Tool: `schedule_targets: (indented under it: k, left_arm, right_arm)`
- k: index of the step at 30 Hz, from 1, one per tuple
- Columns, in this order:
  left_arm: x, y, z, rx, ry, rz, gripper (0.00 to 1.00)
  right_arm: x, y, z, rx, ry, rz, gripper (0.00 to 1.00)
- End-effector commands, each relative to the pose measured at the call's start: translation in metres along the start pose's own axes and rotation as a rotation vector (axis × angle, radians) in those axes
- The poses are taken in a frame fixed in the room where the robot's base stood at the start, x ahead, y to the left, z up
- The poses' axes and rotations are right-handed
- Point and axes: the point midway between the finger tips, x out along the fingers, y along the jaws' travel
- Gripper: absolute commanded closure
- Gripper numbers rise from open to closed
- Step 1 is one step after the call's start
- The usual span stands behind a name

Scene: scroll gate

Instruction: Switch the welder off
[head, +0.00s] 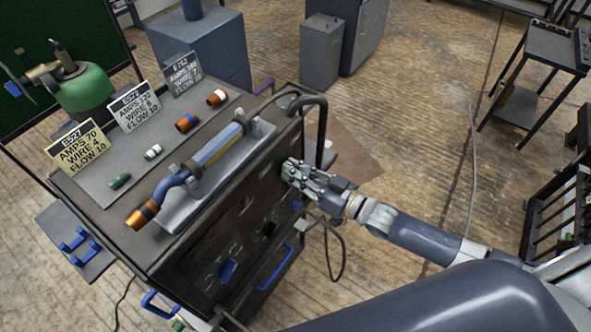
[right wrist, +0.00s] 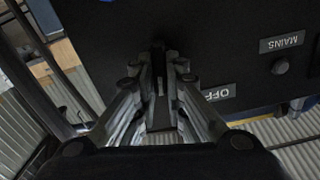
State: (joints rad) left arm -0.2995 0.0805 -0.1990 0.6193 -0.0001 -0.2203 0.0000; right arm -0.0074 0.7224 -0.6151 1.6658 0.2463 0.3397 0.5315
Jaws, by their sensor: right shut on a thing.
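The welder (head: 225,215) is a dark box-shaped machine with knobs, blue handles and a front panel. My right gripper (head: 290,170) is at the upper right part of that panel. In the right wrist view its two fingers (right wrist: 160,85) close together on a dark switch (right wrist: 158,48), which is mostly hidden between them. A label reading OFF (right wrist: 220,93) is just right of the fingers, partly covered. A label reading MAINS (right wrist: 282,42) appears upside down further right, with a small dark round part (right wrist: 280,66) beside it. My left gripper is not in view.
On the welder's top lie a torch (head: 200,165), several coloured nozzles and label cards (head: 78,147). A green cylinder (head: 85,88) stands at left. Floor to the right is open, with a black cart (head: 550,45) beyond.

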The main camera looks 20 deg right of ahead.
Motion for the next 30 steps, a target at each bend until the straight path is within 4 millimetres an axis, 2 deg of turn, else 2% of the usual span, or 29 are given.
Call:
schedule_targets:
  k: [18,30]
  left_arm:
    - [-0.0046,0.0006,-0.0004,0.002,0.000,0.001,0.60]
    - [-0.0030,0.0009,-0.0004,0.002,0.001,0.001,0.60]
  right_arm:
    - [-0.0001,-0.0046,0.0018,-0.578,-0.001,0.001,1.00]
    - [-0.0003,-0.0061,0.0036,-0.833,-0.001,0.000,1.00]
